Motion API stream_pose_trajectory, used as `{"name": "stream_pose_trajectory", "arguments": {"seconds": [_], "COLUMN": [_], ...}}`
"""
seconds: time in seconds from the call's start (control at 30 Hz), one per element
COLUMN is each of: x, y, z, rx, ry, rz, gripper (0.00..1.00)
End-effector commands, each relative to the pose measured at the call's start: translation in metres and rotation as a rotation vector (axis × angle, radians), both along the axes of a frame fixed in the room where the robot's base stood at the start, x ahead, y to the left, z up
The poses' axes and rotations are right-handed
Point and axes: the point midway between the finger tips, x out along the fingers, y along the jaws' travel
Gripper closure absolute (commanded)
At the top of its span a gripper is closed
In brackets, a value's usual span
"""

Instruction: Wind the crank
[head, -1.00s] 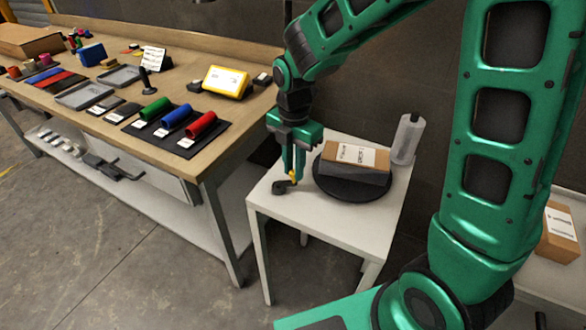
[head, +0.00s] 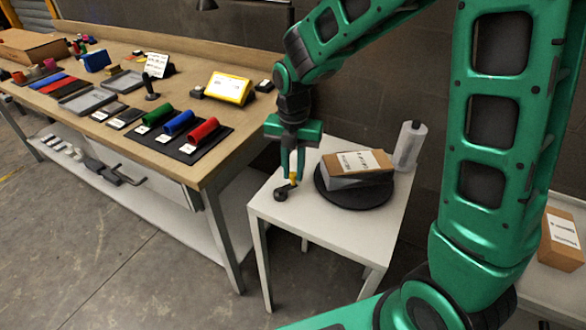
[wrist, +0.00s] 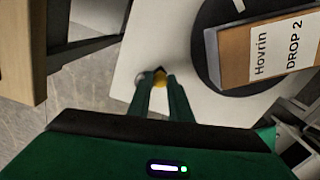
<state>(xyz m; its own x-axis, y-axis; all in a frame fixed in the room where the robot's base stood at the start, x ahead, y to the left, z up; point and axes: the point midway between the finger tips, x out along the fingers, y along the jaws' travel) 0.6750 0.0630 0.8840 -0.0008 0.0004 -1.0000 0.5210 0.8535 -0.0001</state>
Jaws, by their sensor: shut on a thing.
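The crank (head: 281,194) is a small dark arm with a round hub on the front left of a white side table (head: 300,226). A black round turntable (head: 352,192) lies right of the crank. A brown box (head: 355,162) with a white label sits on it, on a grey block (head: 362,180). In the wrist view the label reads "Hovrin DROP 2".
A white-grey cylinder (head: 409,146) stands at the back right of the side table. A wooden workbench (head: 190,165) with green, blue and red rolls is close on the left. Another labelled box (head: 562,238) is at far right.

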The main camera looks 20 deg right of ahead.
Motion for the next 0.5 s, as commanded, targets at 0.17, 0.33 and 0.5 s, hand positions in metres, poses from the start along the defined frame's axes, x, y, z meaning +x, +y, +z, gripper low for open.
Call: {"name": "stream_pose_trajectory", "arguments": {"seconds": [0.17,0.33,0.5], "x": [0.0008,0.0005,0.0002], "y": [-0.0011,-0.001,-0.0006], "z": [0.0003,0.0003,0.0001], "rx": [-0.001,-0.001,-0.001], "ry": [-0.002,-0.002,-0.001], "rz": [-0.004,-0.004,-0.003], "gripper": [1.0,0.63,0.63]}}
